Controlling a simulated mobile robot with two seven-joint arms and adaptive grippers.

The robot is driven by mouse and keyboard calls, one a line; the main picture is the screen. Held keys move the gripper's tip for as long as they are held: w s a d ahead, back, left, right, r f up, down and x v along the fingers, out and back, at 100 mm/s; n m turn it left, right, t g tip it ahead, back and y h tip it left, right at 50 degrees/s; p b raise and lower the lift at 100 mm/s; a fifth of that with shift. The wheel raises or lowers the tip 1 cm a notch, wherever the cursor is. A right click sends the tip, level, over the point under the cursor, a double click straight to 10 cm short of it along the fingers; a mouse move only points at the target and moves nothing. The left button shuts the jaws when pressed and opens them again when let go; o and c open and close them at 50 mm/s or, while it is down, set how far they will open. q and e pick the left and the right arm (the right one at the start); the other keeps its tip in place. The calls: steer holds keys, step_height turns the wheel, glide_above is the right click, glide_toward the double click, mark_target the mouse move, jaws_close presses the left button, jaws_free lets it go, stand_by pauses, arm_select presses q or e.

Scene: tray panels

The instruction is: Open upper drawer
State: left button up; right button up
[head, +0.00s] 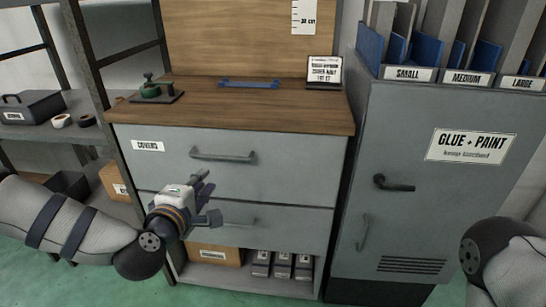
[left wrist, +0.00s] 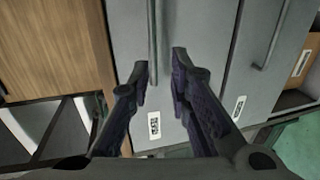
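The upper drawer (head: 290,165) is a grey panel under the wooden top, labelled COVERS, and it is shut. Its bar handle (head: 223,156) is at the panel's middle. My left gripper (head: 212,197) is open and empty, in front of the drawers, below and left of that handle in the head view. In the left wrist view the upper handle (left wrist: 153,45) shows between the spread fingertips (left wrist: 160,62); I cannot tell how far off it is. My right gripper is out of view; only part of the right arm shows.
The lower drawer (head: 290,228) is shut, its handle partly behind my left gripper. A grey cabinet (head: 400,140) stands at the right. Shelving stands at the left.

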mark_target(217, 158)
arm_select(q)
steer(key=x, duration=0.4)
steer(key=b+x, duration=0.1)
steer(key=x, duration=0.3)
steer(key=r+x, duration=0.1)
steer(key=x, duration=0.3)
steer(key=shift+w+a+b, duration=0.3)
steer(key=shift+b, duration=0.05)
jaws_close()
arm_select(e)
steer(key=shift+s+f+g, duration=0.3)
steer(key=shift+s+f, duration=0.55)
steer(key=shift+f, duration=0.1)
